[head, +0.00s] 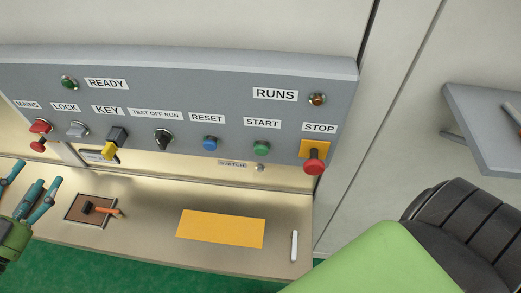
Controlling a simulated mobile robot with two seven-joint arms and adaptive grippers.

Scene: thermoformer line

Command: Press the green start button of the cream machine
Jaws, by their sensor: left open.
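The green start button (261,148) sits on the sloping grey control panel (230,95), under the label START. It lies between the blue reset button (210,143) and the red stop button (314,162). The panel is fixed to the cream machine (190,25). My left gripper (30,184) is at the far left edge, its teal fingers spread and empty. It is well to the left of the start button and touches nothing that I can see. My right gripper is out of the picture.
The panel also has a red mains switch (40,128), a key switch (116,138), a black selector (163,139) and lamps marked READY (69,82) and RUNS (317,100). Below, a ledge (150,222) carries a yellow sheet (220,228) and an orange-handled tool (104,210). A grey shelf (480,125) juts out right.

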